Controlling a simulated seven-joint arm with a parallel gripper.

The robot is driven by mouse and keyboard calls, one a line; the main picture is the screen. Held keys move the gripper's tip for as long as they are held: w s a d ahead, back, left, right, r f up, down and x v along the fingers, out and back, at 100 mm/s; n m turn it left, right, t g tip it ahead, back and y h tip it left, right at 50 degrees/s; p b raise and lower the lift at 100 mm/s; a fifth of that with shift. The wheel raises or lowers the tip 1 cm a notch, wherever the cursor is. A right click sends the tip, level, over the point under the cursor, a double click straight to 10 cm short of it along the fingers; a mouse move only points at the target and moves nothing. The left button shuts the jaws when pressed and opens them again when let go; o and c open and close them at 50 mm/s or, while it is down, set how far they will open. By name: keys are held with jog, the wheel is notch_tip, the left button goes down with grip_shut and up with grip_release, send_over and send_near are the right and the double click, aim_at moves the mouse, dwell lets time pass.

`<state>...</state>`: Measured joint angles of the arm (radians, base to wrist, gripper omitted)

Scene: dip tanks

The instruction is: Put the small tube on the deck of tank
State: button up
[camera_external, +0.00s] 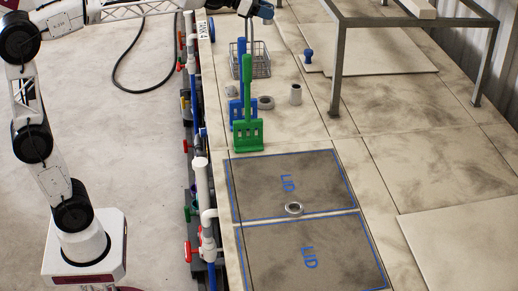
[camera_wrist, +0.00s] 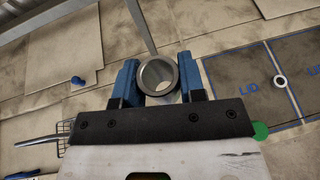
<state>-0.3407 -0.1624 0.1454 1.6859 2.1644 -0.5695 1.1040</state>
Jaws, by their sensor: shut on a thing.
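My gripper (camera_external: 262,11) is at the top edge of the external view, high above the deck, and only partly shows. In the wrist view its blue fingers (camera_wrist: 158,82) are shut on a short grey tube (camera_wrist: 143,73). I look into the tube's open round end. The tube cannot be made out in the external view. The pale, stained deck (camera_external: 380,125) runs below. Another grey tube (camera_external: 295,94) stands upright on it, with a dark ring (camera_external: 266,103) to its left. A metal ring (camera_external: 294,208) lies on the lids.
Two dark lids (camera_external: 285,180) marked LID lie at the front. Green (camera_external: 247,110) and blue (camera_external: 236,108) paddles stand upright near the left edge. A wire basket (camera_external: 262,68), a blue knob (camera_external: 308,57) and a metal frame (camera_external: 337,75) are farther back. Pipes (camera_external: 201,180) line the left side.

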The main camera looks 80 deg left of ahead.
jog(key=s+d+r+m+h, duration=0.2)
jog(key=s+d+r, duration=0.3)
jog(key=d, duration=0.2)
jog(key=s+d+f+m+g+h, duration=0.1)
jog(key=s+d+f, duration=0.4)
jog(key=d+f, duration=0.2)
jog(key=s+d+f, duration=0.3)
jog(key=f, duration=0.8)
jog(key=s+d+f+m+h, duration=0.1)
jog(key=s+d+f, duration=0.2)
jog(key=f, duration=0.8)
jog(key=s+d+f+m+g+h, duration=0.1)
jog(key=s+d+f, duration=0.3)
jog(key=f, duration=0.7)
jog(key=shift+s+f, duration=0.35)
jog(key=shift+w, duration=0.1)
jog(key=shift+w+d+f, duration=0.25)
jog(key=shift+w+d, duration=0.05)
jog(key=shift+w, duration=2.35)
jog(key=shift+w+d+f, duration=0.2)
jog(key=shift+w+d, duration=0.15)
jog(key=shift+w, duration=2.25)
jog(key=shift+w+d+f, duration=0.25)
jog(key=shift+w+d, duration=0.05)
jog(key=shift+w, duration=2.35)
jog(key=shift+f, duration=0.1)
jog(key=shift+f, duration=1.65)
